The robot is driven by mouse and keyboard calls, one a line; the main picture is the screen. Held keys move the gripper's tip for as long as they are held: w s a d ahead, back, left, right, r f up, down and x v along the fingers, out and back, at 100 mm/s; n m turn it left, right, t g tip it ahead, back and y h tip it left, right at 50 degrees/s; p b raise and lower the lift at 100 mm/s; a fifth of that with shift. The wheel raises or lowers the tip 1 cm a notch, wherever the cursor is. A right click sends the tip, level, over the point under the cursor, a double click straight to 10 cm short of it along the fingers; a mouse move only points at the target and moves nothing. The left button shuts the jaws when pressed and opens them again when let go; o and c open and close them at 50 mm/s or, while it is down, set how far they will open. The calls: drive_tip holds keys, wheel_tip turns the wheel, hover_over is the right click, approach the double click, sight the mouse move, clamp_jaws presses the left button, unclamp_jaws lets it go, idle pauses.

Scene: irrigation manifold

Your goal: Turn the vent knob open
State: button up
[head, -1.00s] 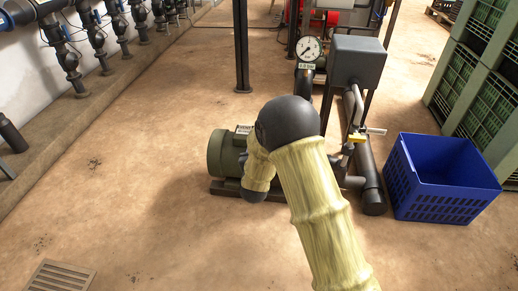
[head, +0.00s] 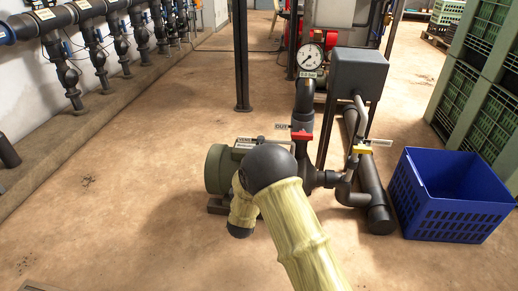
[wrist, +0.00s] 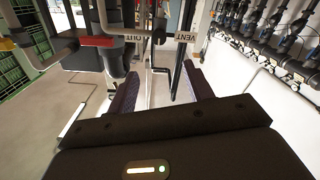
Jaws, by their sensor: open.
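A small white VENT label (head: 243,143) stands at the pump beside my arm, and it shows close up in the wrist view (wrist: 187,37). I cannot make out the vent knob for certain. In the head view my own arm hides the gripper.
A red-handled valve (head: 302,135) with an OUT label (head: 281,126) and a yellow valve handle (head: 362,149) are close by. A pressure gauge (head: 311,58) and a grey box (head: 358,75) stand above. A blue crate (head: 450,205) is at right. The floor at left is clear.

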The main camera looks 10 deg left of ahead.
drive_tip(key=w+b, duration=0.6)
drive_tip(key=w, duration=0.9)
drive_tip(key=shift+w+d+b, duration=0.3)
drive_tip(key=shift+w+b, duration=0.05)
drive_tip(key=shift+c, duration=0.4)
drive_tip(key=c, duration=0.9)
